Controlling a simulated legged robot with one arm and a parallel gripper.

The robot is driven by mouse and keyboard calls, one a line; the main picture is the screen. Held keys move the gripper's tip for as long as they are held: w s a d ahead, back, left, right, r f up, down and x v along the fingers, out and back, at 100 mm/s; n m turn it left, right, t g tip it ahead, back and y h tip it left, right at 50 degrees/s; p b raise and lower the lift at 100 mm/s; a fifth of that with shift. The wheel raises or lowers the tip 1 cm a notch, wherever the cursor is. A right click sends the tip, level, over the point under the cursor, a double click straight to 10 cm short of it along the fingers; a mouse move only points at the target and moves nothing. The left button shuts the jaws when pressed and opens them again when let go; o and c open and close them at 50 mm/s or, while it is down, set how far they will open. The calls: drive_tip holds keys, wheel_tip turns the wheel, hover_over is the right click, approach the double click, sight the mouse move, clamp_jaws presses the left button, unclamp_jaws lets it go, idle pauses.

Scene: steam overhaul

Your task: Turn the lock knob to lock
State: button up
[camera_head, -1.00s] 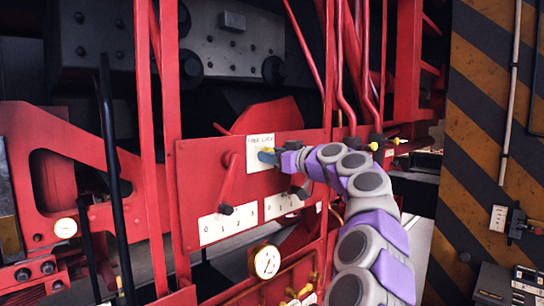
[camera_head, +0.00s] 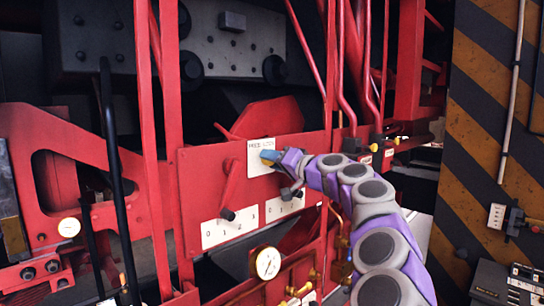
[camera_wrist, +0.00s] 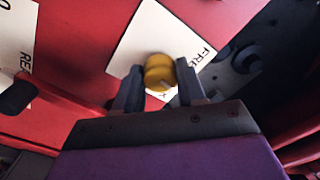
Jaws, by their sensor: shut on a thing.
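The lock knob (camera_wrist: 159,72) is a round yellow knob in front of a white plate (camera_wrist: 140,45) on the red panel. Printed letters show on the plate, partly hidden by the knob and gripper. My gripper (camera_wrist: 160,88) has one dark finger on each side of the knob and is shut on it. In the head view my gripper (camera_head: 274,158) reaches the white plate (camera_head: 258,146) from the right, and its fingers hide most of the knob. The wrist view is tilted against the plate. I cannot tell the knob's exact angle.
A red lever (camera_head: 232,185) stands left of the plate, above a white number scale (camera_head: 229,225). A second scale (camera_head: 284,205) lies below my gripper. A round gauge (camera_head: 265,262) hangs lower. Red pipes rise at right, beside a striped wall (camera_head: 490,110).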

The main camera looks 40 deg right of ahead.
drive_tip(key=shift+m+h+p, duration=0.4)
drive_tip(key=shift+m+p, duration=2)
drive_tip(key=shift+m, duration=1.4)
drive_tip(key=shift+f, duration=0.1)
drive_tip(key=o, duration=1.1)
drive_tip(key=shift+d, duration=0.35)
drive_tip(key=shift+c, duration=0.2)
drive_tip(key=s+d+b, duration=0.1)
drive_tip(key=s+b, duration=0.2)
drive_tip(key=s, duration=1.4)
drive_tip(key=shift+s+d+f, duration=0.15)
drive_tip(key=shift+d+f, duration=0.15)
drive_tip(key=shift+f, duration=0.1)
